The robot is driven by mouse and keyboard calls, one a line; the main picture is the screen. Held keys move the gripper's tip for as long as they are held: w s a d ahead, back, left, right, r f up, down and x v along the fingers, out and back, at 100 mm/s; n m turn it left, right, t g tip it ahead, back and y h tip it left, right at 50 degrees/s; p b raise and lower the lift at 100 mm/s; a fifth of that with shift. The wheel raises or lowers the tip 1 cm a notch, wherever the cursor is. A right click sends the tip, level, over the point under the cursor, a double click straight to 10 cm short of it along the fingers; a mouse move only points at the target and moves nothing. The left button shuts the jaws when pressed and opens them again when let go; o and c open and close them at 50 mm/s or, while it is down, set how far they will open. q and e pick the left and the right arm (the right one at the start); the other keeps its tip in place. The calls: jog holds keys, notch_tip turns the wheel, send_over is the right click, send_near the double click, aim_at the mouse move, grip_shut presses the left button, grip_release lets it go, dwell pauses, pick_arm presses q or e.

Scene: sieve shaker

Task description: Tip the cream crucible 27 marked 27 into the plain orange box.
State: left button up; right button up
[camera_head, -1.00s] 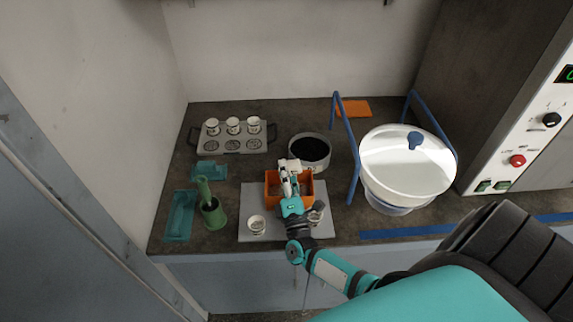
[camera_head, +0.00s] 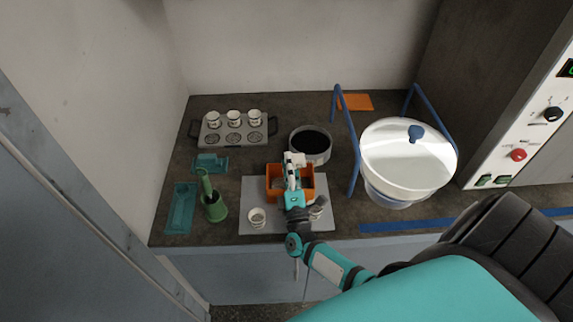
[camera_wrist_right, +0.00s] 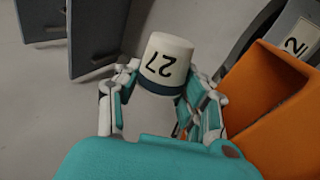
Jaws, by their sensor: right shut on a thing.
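My right gripper (camera_head: 293,162) is shut on the cream crucible 27 (camera_wrist_right: 165,62), seen large between its fingers (camera_wrist_right: 163,88) in the right wrist view. Its black 27 appears upside down there, and a dark band runs around its lower part in the picture. Its inside is hidden. The plain orange box (camera_head: 308,193) stands on a grey mat in the head view, with my gripper and forearm across it. In the right wrist view the box (camera_wrist_right: 262,95) is beside the crucible, to the right. I cannot see my left gripper.
Two pale crucibles stand on the grey mat (camera_head: 248,190), one left (camera_head: 257,218) and one right (camera_head: 317,209) of my wrist. A crucible rack (camera_head: 214,138), a dark-filled pan (camera_head: 310,145), a green mortar (camera_head: 215,208) and a sieve shaker (camera_head: 407,160) surround it.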

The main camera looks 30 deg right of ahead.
jog(key=m, duration=0.2)
jog(key=shift+s+d+f+m+g+h, duration=0.1)
jog(key=shift+f+m+g+h, duration=0.1)
jog(key=shift+m+g+h, duration=0.15)
jog(key=shift+r, duration=0.1)
jog(key=shift+r+h, duration=0.1)
jog(key=shift+h, duration=0.15)
jog(key=m+g+h, duration=0.1)
jog(key=m, duration=0.1)
jog(key=r+m+g+h+p, duration=0.1)
jog(key=m, duration=0.2)
jog(key=shift+d+r+m, duration=0.15)
jog(key=shift+r+m, duration=0.05)
jog(key=shift+m, duration=0.15)
jog(key=shift+m+g+h, duration=0.25)
jog(key=shift+m+h, duration=0.15)
jog(key=shift+m, duration=0.2)
jog(key=shift+d, duration=0.1)
